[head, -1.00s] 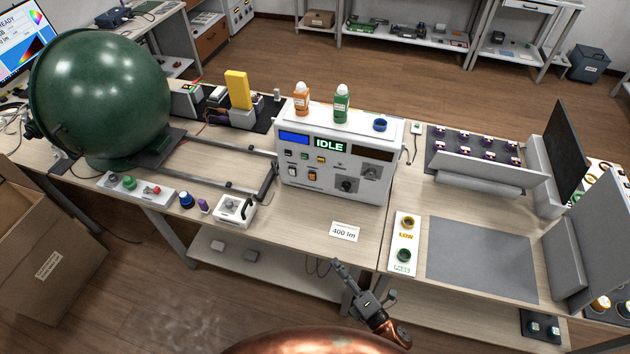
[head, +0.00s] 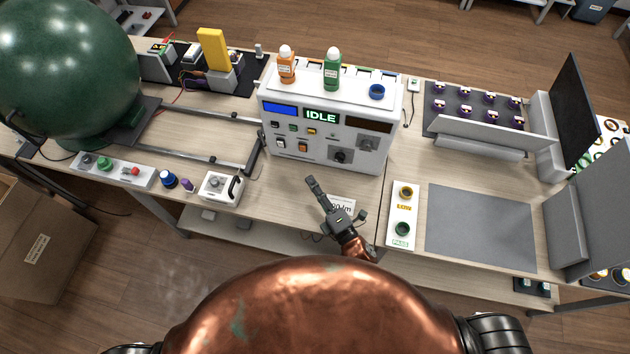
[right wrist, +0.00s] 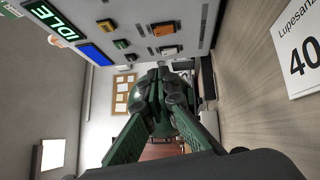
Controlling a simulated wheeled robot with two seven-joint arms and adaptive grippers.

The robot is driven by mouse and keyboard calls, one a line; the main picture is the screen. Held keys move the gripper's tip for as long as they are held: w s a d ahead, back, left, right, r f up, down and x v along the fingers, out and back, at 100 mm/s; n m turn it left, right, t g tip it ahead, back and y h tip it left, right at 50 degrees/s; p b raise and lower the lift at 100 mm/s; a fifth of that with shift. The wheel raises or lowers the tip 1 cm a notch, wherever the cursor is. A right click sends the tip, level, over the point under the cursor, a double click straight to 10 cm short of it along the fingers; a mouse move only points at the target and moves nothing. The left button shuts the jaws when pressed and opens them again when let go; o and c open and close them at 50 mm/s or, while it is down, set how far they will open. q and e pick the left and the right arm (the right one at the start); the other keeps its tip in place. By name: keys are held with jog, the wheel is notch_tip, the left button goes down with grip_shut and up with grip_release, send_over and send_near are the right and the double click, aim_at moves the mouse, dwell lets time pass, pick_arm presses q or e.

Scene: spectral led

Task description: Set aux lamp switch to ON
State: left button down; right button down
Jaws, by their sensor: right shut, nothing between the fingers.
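The white control box (head: 330,158) stands on the bench with its panel facing me and a green "IDLE" display (head: 321,116). Low on its panel sit an orange rocker switch (head: 303,147) and a paler switch (head: 279,143); small buttons (head: 293,127) are above them. I cannot read which one is labelled aux lamp. My right gripper (head: 311,182) is shut and empty, in front of and below the panel, apart from it. In the right wrist view its fingers (right wrist: 165,85) meet, with the panel's orange switch (right wrist: 165,28) above them. My left gripper is not in view.
The "400 lm" card (head: 343,205) lies partly behind my right gripper. A small white box with a handle (head: 221,187) and a button strip (head: 112,170) stand to the left. The LOW/PASS plate (head: 403,216) and grey mat (head: 480,228) lie to the right.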

aim_at(303, 149)
jog(key=w+a+r, duration=0.1)
jog(key=w, duration=0.8)
jog(key=shift+w+a, duration=0.25)
jog(key=shift+a, duration=0.1)
jog(key=shift+r, duration=0.1)
